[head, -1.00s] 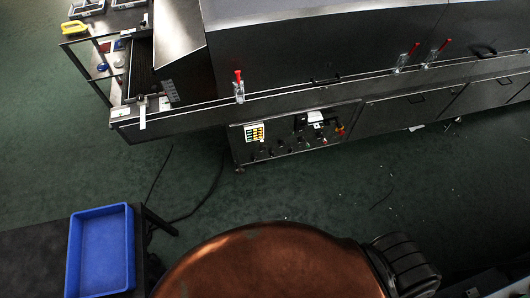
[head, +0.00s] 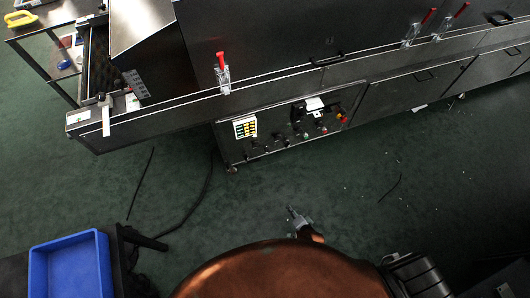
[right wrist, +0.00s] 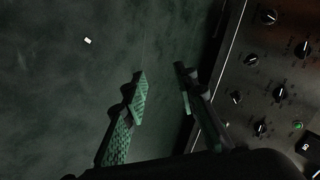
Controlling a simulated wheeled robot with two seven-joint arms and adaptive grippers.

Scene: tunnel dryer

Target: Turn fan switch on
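The dryer's control panel (head: 265,146) is on the low front of the machine in the head view, with a row of small dark knobs. In the right wrist view, the panel (right wrist: 262,75) fills the right side. It carries several black rotary knobs (right wrist: 280,94) with white pointer lines, and a small green light (right wrist: 297,125). The labels are too small to read, so I cannot tell which knob is the fan switch. My right gripper (head: 293,213) is low in front of the panel, apart from it. Its two fingers (right wrist: 163,82) are spread and empty. My left gripper is out of view.
A blue tray (head: 70,236) rests on a dark table at lower left. Red-handled clamps (head: 222,75) stand along the machine's ledge. A yellow-green keypad (head: 245,127) and a red-yellow switch (head: 342,118) are on the panel. Dark cables lie on the green floor, otherwise mostly clear.

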